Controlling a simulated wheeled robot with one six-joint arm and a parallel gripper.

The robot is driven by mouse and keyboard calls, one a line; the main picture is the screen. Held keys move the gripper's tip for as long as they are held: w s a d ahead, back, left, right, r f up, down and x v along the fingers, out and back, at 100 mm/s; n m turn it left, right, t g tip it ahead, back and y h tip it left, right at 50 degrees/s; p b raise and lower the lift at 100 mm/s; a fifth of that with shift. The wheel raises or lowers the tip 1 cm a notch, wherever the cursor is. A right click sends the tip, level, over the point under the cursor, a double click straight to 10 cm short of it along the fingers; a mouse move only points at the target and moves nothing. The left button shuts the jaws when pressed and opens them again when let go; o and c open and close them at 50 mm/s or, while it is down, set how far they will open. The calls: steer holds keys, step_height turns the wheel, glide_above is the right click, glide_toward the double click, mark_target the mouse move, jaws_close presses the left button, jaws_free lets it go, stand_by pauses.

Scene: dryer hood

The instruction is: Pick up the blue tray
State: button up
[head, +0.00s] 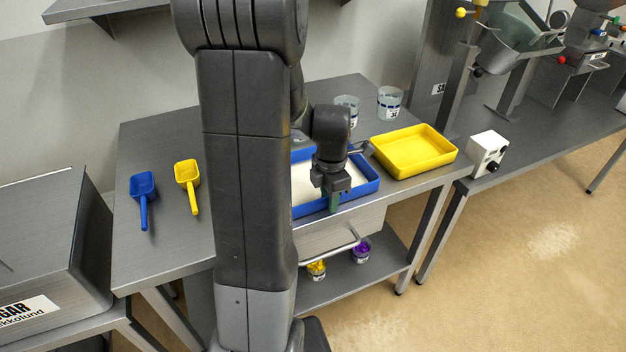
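The blue tray (364,187) lies on the metal table in the head view, with a whitish content or floor showing inside. My arm column hides its left part. My gripper (334,200) points down at the tray's front wall, near the middle of what shows. The fingers look greenish and overlap the front rim in the picture. I cannot tell whether they touch or straddle the rim, or how far apart they are.
A yellow tray (414,150) stands right of the blue tray. Two clear beakers (390,103) stand behind. A blue scoop (143,190) and a yellow scoop (188,177) lie at left. A white box with a knob (487,153) sits at right. A drawer handle (335,249) juts out below the table's front edge.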

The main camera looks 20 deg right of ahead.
jaws_close()
stand_by(0.3)
step_height(320, 180, up, 15)
steer(key=p, duration=0.4)
steer(key=shift+p, duration=0.3)
